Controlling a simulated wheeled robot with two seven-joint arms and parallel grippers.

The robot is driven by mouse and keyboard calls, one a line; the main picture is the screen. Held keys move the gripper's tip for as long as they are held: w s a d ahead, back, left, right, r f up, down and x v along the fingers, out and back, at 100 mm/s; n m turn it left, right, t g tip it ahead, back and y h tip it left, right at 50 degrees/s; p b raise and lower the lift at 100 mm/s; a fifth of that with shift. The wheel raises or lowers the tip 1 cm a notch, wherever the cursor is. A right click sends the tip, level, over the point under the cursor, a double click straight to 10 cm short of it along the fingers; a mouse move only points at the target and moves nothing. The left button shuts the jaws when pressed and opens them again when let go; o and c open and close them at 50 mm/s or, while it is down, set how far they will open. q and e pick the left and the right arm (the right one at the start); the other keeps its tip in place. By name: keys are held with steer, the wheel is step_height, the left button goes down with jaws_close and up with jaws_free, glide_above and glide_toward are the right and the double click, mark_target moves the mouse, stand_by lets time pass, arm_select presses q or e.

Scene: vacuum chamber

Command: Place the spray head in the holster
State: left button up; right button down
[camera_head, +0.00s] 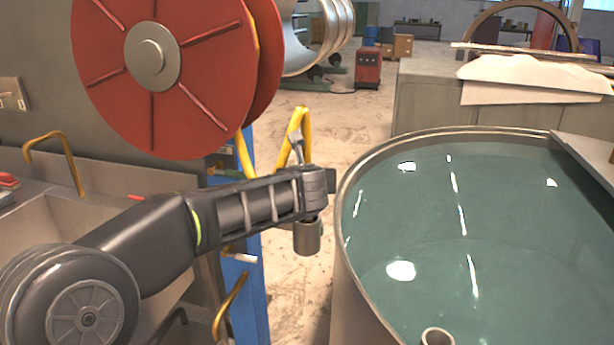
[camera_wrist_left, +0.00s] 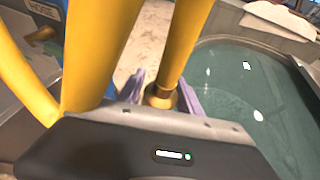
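My left gripper (camera_head: 318,186) reaches in from the left and is held above the gap beside the tank. In the left wrist view, its two purple fingers (camera_wrist_left: 163,98) stand on both sides of a brass fitting (camera_wrist_left: 160,96) at the end of the yellow hose, and appear closed on it. The spray head (camera_head: 307,238), a grey cylinder, hangs mouth down just below the gripper. A small open ring (camera_head: 437,337) at the tank's near rim looks like the holster; it is empty and cut by the picture's lower edge. My right gripper is not in view.
The round tank (camera_head: 352,170) of teal liquid fills the right side. A red hose reel (camera_head: 200,60) stands at upper left. The yellow hose (camera_head: 296,130) loops above the gripper. A grey sink-like basin (camera_head: 35,220) lies behind my left arm. Concrete floor shows between.

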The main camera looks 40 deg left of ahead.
arm_select(q)
steer(key=shift+o, duration=0.9)
steer(key=shift+r, duration=0.15)
steer(key=b+v, duration=0.1)
steer(key=v, duration=1.1)
steer(key=shift+b, duration=0.3)
